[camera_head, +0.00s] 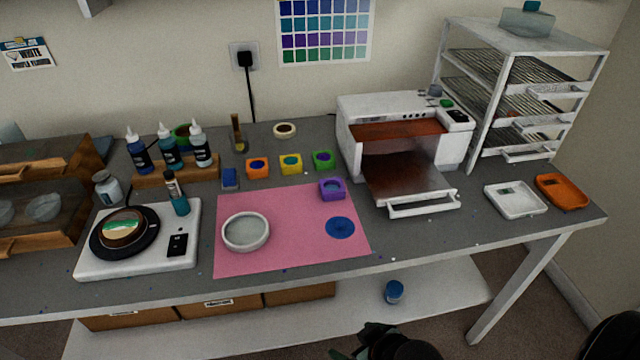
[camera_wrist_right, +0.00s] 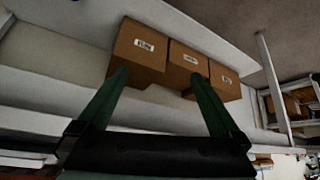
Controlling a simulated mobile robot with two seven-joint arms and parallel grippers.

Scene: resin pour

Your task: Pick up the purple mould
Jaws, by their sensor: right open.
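The purple mould (camera_head: 332,189) is a small square block with a round hollow. It sits at the top right part of the pink mat (camera_head: 290,255), near the mat's back edge. My right gripper (camera_head: 385,342) shows only partly as a dark shape at the bottom edge of the head view, well below and in front of the table. In the right wrist view its two green fingers (camera_wrist_right: 158,82) are spread apart with nothing between them. The purple mould does not show in that view. My left gripper is not in view.
Orange (camera_head: 257,168), yellow (camera_head: 291,164) and green (camera_head: 324,159) moulds stand in a row behind the mat. A white oven with its door down (camera_head: 410,182) is right of the purple mould. A round dish (camera_head: 246,233) and a blue spill (camera_head: 340,228) are on the mat.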

